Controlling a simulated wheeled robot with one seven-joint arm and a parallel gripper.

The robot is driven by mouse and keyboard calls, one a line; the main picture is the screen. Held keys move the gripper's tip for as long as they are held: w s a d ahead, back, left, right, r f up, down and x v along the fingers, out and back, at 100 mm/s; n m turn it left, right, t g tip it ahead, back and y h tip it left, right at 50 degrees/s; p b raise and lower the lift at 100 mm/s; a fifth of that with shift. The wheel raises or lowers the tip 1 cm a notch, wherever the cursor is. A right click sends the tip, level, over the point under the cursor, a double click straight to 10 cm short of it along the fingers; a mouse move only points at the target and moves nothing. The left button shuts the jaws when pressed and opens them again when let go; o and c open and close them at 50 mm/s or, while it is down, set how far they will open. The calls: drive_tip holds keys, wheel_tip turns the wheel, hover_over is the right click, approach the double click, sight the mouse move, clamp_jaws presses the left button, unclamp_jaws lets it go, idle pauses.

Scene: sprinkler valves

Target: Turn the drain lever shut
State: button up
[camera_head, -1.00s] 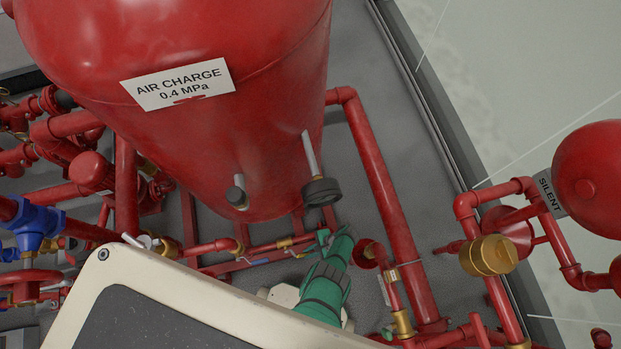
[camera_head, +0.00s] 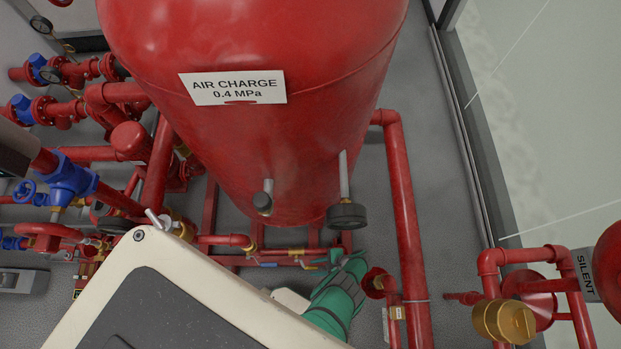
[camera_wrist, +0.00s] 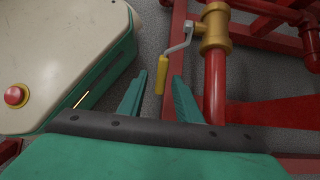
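A lever with a bent grey arm and yellow grip (camera_wrist: 163,78) sits on a brass valve (camera_wrist: 214,28) in the wrist view. No label shows that it is the drain lever. My gripper (camera_wrist: 159,76) is open, with one green finger on each side of the grip's lower end. The grip appears between the fingertips; contact cannot be told. In the head view my green gripper (camera_head: 347,262) is below the red tank, beside low brass-fitted pipework. A small blue-handled lever (camera_head: 266,264) shows left of it.
The red air charge tank (camera_head: 250,130) hangs above, with a dark gauge (camera_head: 346,216) close over my gripper. A red vertical pipe (camera_head: 402,210) stands to the right. A red pipe (camera_wrist: 215,90) runs down from the brass valve, right of my fingers.

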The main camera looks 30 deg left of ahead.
drive_tip(key=shift+d, duration=0.1)
drive_tip(key=shift+w+r, duration=0.1)
drive_tip(key=shift+w, duration=0.05)
drive_tip(key=v, duration=0.7)
idle(0.6)
drive_tip(key=shift+d+r, duration=0.1)
drive_tip(key=shift+d, duration=0.05)
